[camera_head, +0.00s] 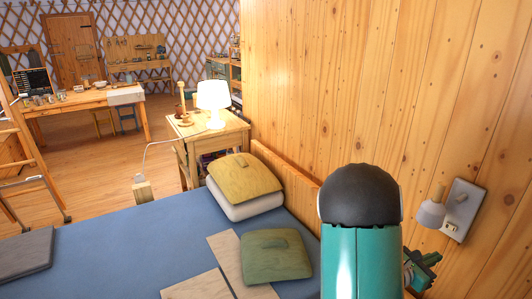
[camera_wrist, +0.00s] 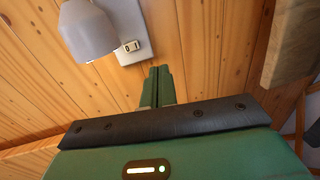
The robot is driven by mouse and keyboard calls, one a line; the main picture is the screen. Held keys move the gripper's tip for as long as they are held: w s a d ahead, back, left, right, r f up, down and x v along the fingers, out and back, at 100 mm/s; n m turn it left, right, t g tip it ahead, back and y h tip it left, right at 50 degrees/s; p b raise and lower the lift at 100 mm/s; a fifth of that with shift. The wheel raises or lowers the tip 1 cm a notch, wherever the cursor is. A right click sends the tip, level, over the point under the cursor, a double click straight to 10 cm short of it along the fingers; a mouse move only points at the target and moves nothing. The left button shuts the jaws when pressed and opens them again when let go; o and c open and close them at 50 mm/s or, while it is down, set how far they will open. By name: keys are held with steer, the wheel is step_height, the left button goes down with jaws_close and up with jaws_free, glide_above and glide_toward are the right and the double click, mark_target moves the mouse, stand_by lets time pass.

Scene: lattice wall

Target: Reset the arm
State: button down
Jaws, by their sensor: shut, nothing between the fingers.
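My gripper (camera_wrist: 159,72) shows in the wrist view as two green fingers side by side and touching, with nothing between them. It points toward the wooden plank wall (camera_wrist: 190,40), just below a wall lamp (camera_wrist: 90,30) and its switch plate. In the head view my gripper (camera_head: 430,259) shows partly at the lower right, behind my teal and black arm, close to the wall below the wall lamp (camera_head: 432,212). The arm hides part of it. I cannot tell whether it touches the wall.
A bed (camera_head: 130,250) with a blue cover, pillows (camera_head: 245,178) and flat boards lies left of my arm. A nightstand (camera_head: 212,132) with a lit lamp (camera_head: 213,98) stands behind it. A ladder (camera_head: 25,150) and workbench (camera_head: 85,100) are at left. Open wooden floor lies between.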

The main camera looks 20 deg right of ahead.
steer(key=a+r+m+t+y, duration=0.2)
steer(key=a+r+m+y, duration=0.2)
steer(key=a, duration=1.1)
steer(key=a+r+m+t+y, duration=0.2)
steer(key=a+r+m+y, duration=0.3)
steer(key=a, duration=1.1)
steer(key=a+r+m+t+y, duration=0.2)
steer(key=a+r+m+y, duration=0.2)
steer(key=a+m+y, duration=0.4)
steer(key=a+y, duration=0.1)
steer(key=a, duration=0.6)
steer(key=shift+s+a+r+m, duration=0.25)
steer(key=shift+s+a+m, duration=0.1)
steer(key=shift+s+m, duration=0.05)
steer(key=shift+a, duration=0.1)
